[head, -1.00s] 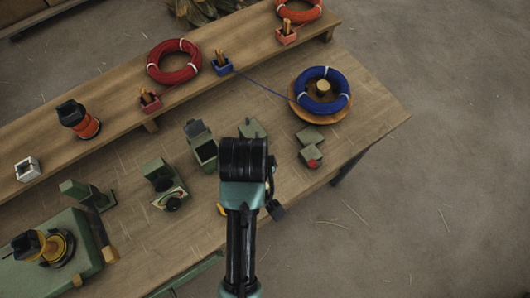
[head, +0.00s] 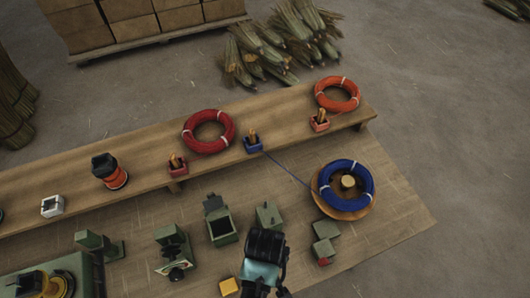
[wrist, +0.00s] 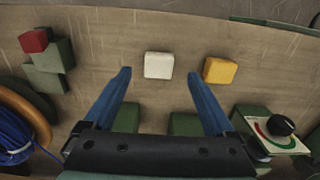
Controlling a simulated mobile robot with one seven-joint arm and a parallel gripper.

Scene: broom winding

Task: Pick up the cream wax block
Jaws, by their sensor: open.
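The cream wax block (wrist: 158,65) lies flat on the wooden table in the wrist view, a pale squarish block. A yellow block (wrist: 220,70) lies just to its right, and it also shows at the bottom of the head view (head: 229,286). My gripper (wrist: 158,75) is open and empty, its two blue fingers spread on either side of the cream block in the picture. I cannot tell the height of the fingertips above the table. In the head view the cream block is not visible, and my arm (head: 262,262) covers part of the table there.
Green blocks with a red piece (wrist: 36,41) sit at left in the wrist view. A blue coil (head: 346,182) rests on a round wooden stand. Green boxes (head: 220,226) stand behind my arm. A raised shelf (head: 80,189) runs along the back with coils and small holders.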

